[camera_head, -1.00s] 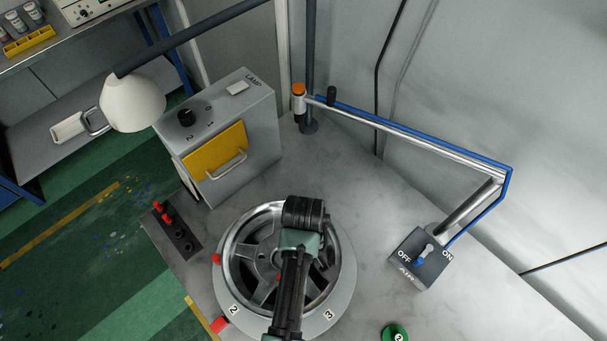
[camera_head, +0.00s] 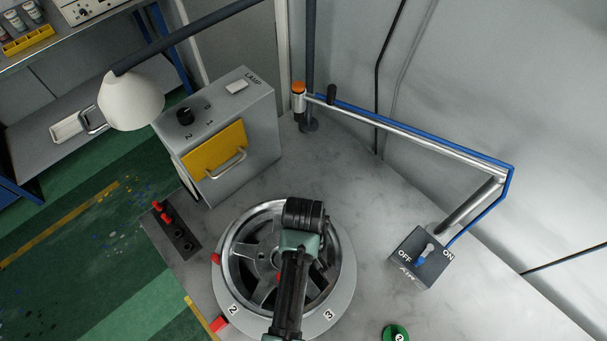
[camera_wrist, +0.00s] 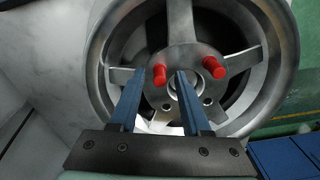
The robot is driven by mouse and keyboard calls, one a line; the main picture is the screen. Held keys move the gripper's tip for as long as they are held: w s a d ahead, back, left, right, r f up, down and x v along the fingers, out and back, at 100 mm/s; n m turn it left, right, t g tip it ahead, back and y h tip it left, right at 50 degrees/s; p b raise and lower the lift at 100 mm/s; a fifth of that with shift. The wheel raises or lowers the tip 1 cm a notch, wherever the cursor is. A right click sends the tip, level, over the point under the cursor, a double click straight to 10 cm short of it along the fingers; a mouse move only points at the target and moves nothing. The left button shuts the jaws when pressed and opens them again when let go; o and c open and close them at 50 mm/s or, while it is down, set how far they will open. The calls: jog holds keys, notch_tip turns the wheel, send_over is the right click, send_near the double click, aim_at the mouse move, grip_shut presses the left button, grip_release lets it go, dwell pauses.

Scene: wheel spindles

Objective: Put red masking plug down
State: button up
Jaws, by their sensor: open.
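The wheel (camera_head: 240,240) lies on a round turntable marked 2 and 3, and its spokes and hub fill much of the wrist view (camera_wrist: 290,60). Two red masking plugs stand out from the hub face. One plug (camera_wrist: 159,74) is between my gripper's fingertips, and the other (camera_wrist: 214,68) is to the right, outside the fingers. My gripper (camera_wrist: 161,84) is open, with its blue fingers on either side of the first plug. I cannot tell whether a finger touches it. In the head view my arm hides the fingers and part of the wheel.
A dark rack (camera_head: 183,239) at left holds two red plugs (camera_head: 167,217) and has empty holes. A grey lamp box (camera_head: 250,125) stands behind it. The air switch box (camera_head: 420,258) is at right, and a green numbered knob (camera_head: 396,334) sits at the front.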

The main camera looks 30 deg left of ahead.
notch_tip(320, 180, up, 13)
jog(key=p, duration=0.1)
jog(key=shift+r, duration=0.15)
dwell(0.3)
jog(key=w+r+m+t+y, duration=0.2)
jog(key=w+r+m+t, duration=0.2)
jog(key=w+r+t, duration=0.85)
jog(key=w+d+r+m+t, duration=0.1)
jog(key=w+d+r, duration=0.15)
jog(key=r, duration=0.75)
jog(key=w+d+r+m+t, duration=0.15)
jog(key=w+r, duration=0.25)
jog(key=r, duration=0.7)
jog(key=s+d+r+m+t, duration=0.1)
jog(key=s+r+t, duration=0.3)
jog(key=r, duration=0.6)
jog(key=s+d+r+m+t+h, duration=0.1)
jog(key=s+d+r+m+t, duration=0.1)
jog(key=r, duration=0.8)
jog(key=s+d+r+m+t+h, duration=0.1)
jog(key=s+d+r+t, duration=0.3)
jog(key=r, duration=0.5)
jog(key=s+t, duration=0.2)
jog(key=s, duration=0.1)
jog(key=shift+s+r, duration=0.25)
jog(key=shift+r, duration=0.15)
